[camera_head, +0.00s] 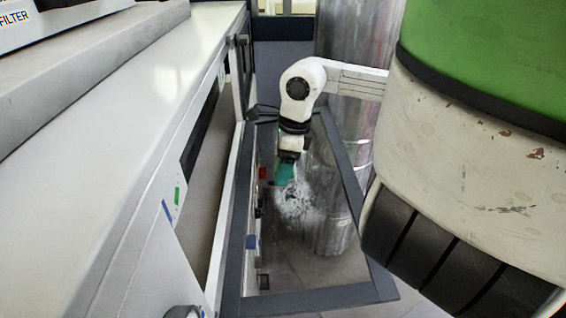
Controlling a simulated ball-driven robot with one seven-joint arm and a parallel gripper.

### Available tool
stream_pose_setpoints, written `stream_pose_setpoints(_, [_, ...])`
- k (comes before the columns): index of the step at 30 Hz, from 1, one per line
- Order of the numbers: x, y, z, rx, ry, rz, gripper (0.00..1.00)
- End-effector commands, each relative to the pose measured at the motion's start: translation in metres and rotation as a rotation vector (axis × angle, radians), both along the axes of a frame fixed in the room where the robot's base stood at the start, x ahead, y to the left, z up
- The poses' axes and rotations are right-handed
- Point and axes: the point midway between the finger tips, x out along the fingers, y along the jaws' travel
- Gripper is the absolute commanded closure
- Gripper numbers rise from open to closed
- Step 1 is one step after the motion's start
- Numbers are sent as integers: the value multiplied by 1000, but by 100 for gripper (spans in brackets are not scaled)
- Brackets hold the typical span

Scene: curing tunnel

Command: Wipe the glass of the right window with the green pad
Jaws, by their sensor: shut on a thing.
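The right window (345,300) stands swung out from the tunnel's side, its dark frame around clear glass. A whitish, speckled smudge (300,205) shows on the glass near its middle. My gripper (289,157) is at the upper left part of the glass, pointing down, shut on the green pad (284,174). The pad is small in view and lies just above the smudge, over its upper edge. Whether the pad touches the glass I cannot tell. The fingertips are partly hidden by the wrist and pad.
The long white tunnel housing (110,110) fills the left, with a dark opening along its side. A shiny metal duct (335,205) stands behind the glass. A black handle (262,113) sits near the frame's upper left corner. Grey floor shows below.

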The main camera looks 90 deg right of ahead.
Motion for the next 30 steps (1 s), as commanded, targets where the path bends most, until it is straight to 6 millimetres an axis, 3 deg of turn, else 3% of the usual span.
stream_pose_setpoints(30, [-6, 62, -4, 0, 1, 2, 50])
